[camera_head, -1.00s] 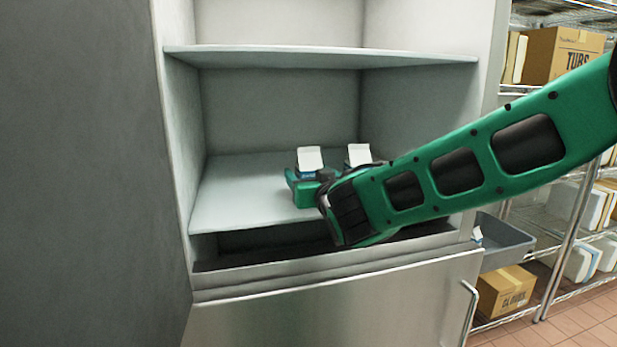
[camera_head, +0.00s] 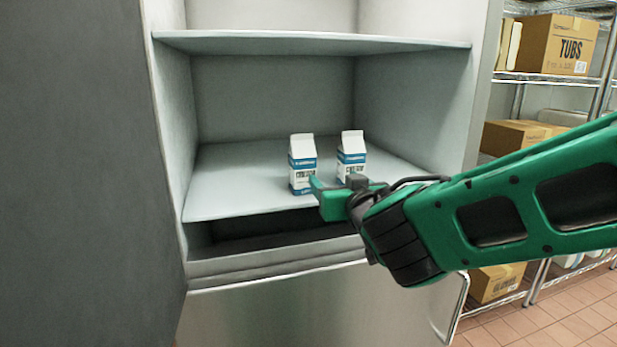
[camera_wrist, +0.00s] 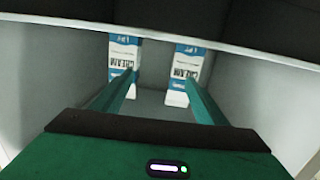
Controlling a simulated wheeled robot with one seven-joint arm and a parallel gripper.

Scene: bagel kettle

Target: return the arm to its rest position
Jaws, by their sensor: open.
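My gripper (camera_head: 335,190) is at the front of the open cabinet, just before the lower shelf, with my green arm coming in from the right. In the wrist view its two fingers (camera_wrist: 158,100) stand apart with nothing between them. Two blue and white cartons stand upright on the shelf, a left carton (camera_head: 302,165) and a right carton (camera_head: 351,153). The wrist view shows both cartons, one (camera_wrist: 123,58) ahead of the left finger and the other (camera_wrist: 186,72) ahead of the right finger, both marked CREAM. My gripper hides the lower part of the right carton in the head view.
The cabinet (camera_head: 325,43) has an upper shelf above the cartons and side walls close by. A metal door with a handle (camera_head: 452,308) is below. At right, a wire rack (camera_head: 545,78) holds cardboard boxes (camera_head: 558,45). The grey panel (camera_head: 80,170) fills the left.

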